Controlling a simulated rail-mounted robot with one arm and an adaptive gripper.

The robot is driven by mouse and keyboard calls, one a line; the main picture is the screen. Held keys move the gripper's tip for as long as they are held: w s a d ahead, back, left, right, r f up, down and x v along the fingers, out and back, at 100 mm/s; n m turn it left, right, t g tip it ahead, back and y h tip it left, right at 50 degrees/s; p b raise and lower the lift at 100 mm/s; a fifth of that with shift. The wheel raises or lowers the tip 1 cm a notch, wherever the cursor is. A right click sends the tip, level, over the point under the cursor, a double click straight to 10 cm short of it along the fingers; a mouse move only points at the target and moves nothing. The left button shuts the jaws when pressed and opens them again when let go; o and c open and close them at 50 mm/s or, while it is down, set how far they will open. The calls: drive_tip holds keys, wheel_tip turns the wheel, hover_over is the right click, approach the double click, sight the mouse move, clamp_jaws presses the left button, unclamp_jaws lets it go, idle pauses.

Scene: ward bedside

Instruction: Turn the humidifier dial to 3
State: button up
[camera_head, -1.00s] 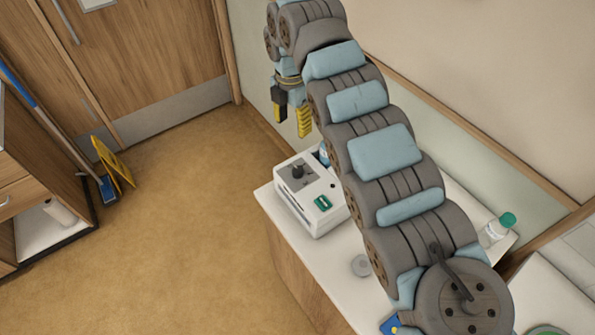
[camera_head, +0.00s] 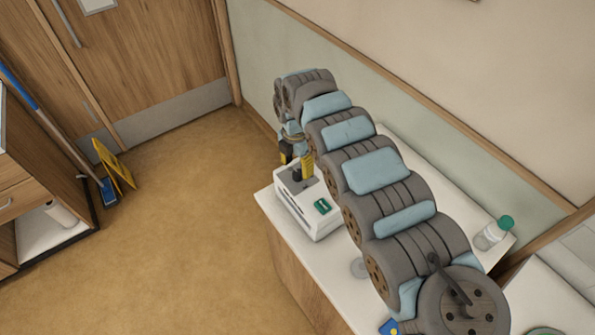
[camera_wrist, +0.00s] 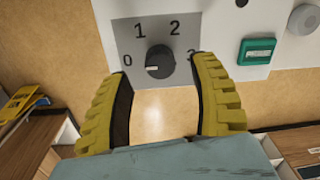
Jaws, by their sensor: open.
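The humidifier (camera_head: 318,218) is a white box on the bedside top. Its dark dial (camera_wrist: 159,62) sits on a grey plate (camera_wrist: 125,36) marked 0, 1, 2 and, partly behind a finger, 3. The dial's white mark is at its left side, near the 0. My gripper (camera_wrist: 161,70) is open, with its two yellow fingers on either side of the dial; I cannot tell if they touch it. In the head view my gripper (camera_head: 296,162) is over the dial end of the humidifier, partly covering it.
A yellow floor sign (camera_head: 114,165) stands far left on open floor.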

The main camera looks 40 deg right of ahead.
sight(297, 172)
drive_tip(key=shift+s+f, duration=0.1)
drive_tip(key=shift+f, duration=1.5)
clamp_jaws()
